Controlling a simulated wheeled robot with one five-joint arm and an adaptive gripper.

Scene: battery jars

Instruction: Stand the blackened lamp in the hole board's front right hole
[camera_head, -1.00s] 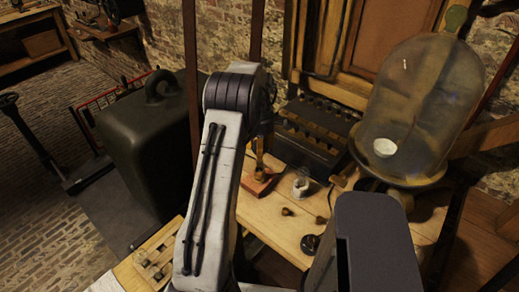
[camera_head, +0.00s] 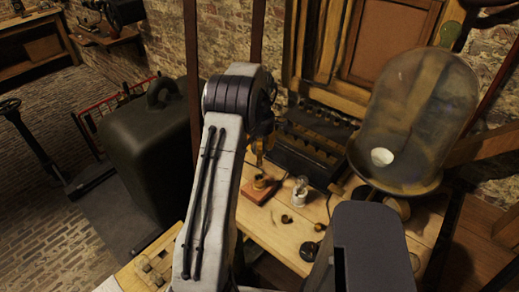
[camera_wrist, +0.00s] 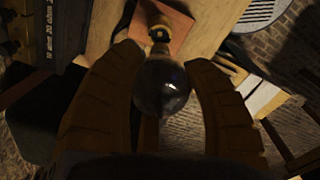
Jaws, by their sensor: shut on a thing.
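The blackened lamp (camera_wrist: 162,90) is a dark, round glass bulb between the fingers of my gripper (camera_wrist: 160,105) in the wrist view. My gripper is shut on it. Brass parts show just beyond the bulb, over a reddish wooden base (camera_wrist: 178,28); I cannot tell where lamp cap and socket meet. In the head view the same base (camera_head: 254,193) carries a brass socket, with my gripper (camera_head: 259,150) just above, partly hidden by my arm. A pale wooden board with several round spots (camera_head: 143,275), probably the hole board, lies at lower left, partly hidden by my arm.
A clear lamp in a white holder (camera_head: 299,191) stands right of the base. Small brass pieces (camera_head: 286,218) and a black round part (camera_head: 307,251) lie nearby. A dark slotted rack (camera_head: 312,150) stands behind, a large glass bell jar (camera_head: 415,115) at right, a dark green tank (camera_head: 150,130) at left.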

